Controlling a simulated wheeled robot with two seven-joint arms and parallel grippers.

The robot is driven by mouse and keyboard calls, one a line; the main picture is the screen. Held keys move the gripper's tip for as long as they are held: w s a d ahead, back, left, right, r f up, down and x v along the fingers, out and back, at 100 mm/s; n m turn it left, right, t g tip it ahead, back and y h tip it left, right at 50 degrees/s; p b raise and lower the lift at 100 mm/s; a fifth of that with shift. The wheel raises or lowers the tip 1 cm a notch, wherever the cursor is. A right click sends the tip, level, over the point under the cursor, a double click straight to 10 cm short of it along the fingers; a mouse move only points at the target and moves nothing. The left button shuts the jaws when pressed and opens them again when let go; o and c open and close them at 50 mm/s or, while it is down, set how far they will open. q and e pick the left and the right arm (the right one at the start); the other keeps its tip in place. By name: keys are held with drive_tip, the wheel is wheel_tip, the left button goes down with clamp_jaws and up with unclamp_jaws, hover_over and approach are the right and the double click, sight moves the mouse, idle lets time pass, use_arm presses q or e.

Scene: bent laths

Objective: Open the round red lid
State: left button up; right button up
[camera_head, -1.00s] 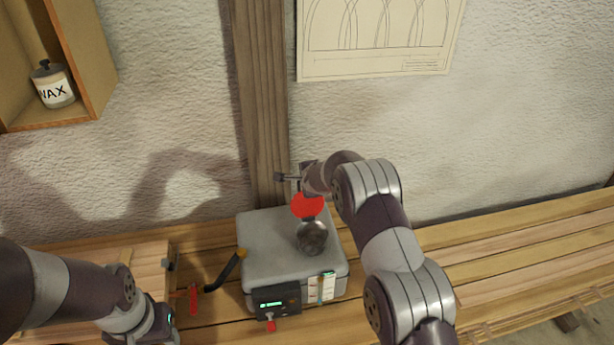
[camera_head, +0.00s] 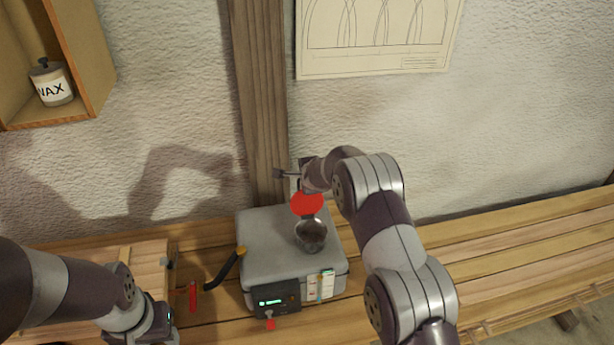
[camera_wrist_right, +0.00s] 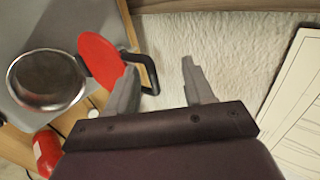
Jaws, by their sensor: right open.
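The round red lid (camera_head: 307,204) stands tilted up at the back of a round metal opening (camera_head: 311,234) on top of a grey box (camera_head: 262,240). In the right wrist view the red lid (camera_wrist_right: 102,62) stands beside the opening (camera_wrist_right: 47,80), with a dark handle (camera_wrist_right: 150,76) on its far face. My right gripper (camera_head: 283,175) is above and behind the lid. In the wrist view its open fingers (camera_wrist_right: 160,88) point past the lid, the left finger close to the handle; contact cannot be told. My left gripper is at the lower left, its fingers not clearly seen.
A control panel (camera_head: 277,299) with a green display is on the box's front. A black bent pipe with an orange end (camera_head: 225,268) and a red-handled tool (camera_head: 193,297) are left of it. The slatted bench (camera_head: 520,240) is clear at right.

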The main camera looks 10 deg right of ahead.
drive_tip(key=b+v, duration=0.2)
drive_tip(key=v, duration=0.6)
drive_tip(key=shift+b, duration=0.3)
drive_tip(key=shift+s, duration=0.15)
drive_tip(key=s+r+b, duration=0.2)
drive_tip(key=s+b, duration=0.3)
drive_tip(key=s, duration=0.9)
